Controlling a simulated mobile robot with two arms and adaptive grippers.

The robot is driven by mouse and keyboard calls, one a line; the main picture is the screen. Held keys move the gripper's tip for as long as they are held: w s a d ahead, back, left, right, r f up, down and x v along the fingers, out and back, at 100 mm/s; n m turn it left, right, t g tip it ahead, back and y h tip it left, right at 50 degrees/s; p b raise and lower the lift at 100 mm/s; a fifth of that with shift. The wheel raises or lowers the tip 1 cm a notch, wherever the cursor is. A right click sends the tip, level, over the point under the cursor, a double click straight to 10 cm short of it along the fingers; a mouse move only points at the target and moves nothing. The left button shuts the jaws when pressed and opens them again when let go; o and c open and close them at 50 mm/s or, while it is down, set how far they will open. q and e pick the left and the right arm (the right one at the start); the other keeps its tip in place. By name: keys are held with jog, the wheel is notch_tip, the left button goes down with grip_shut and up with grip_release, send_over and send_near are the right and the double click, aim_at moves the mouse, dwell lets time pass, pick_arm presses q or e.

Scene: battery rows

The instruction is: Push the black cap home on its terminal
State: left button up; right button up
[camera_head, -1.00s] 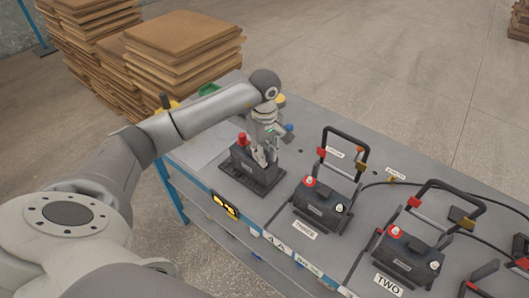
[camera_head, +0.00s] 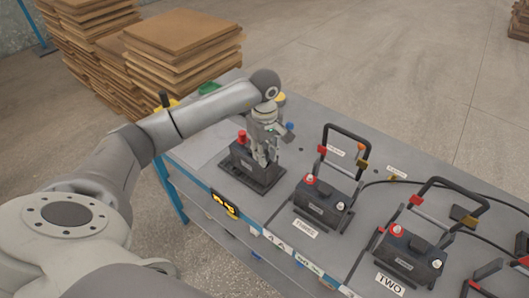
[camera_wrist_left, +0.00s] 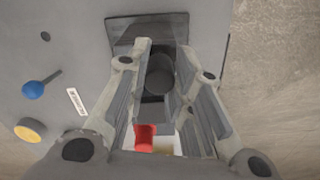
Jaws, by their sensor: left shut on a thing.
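The battery (camera_head: 240,158) at the left of the row stands on a dark base. A red cap (camera_head: 241,136) sits on its far-left terminal and shows in the wrist view (camera_wrist_left: 145,137). My left gripper (camera_head: 265,160) points down over the battery's right end. In the wrist view its fingers are shut on the round black cap (camera_wrist_left: 160,75). The fingers hide the terminal, so I cannot tell how far the cap is seated. My right gripper is in neither view.
Two more batteries with raised handles stand to the right, behind the labels (camera_head: 303,228) and TWO (camera_head: 389,284). A blue knob (camera_wrist_left: 33,89) and a yellow one (camera_wrist_left: 29,130) lie beside my gripper. Stacked boards (camera_head: 185,50) stand behind the grey table.

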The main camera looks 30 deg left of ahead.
pick_arm(q)
jog(key=shift+f+b, duration=0.4)
jog(key=shift+f, duration=0.1)
dwell(0.8)
jog(key=o, duration=0.8)
jog(key=shift+o, duration=0.4)
jog(key=o, duration=0.4)
jog(key=shift+r, duration=0.1)
jog(key=shift+r+p, duration=1.85)
jog(key=shift+r, duration=1.6)
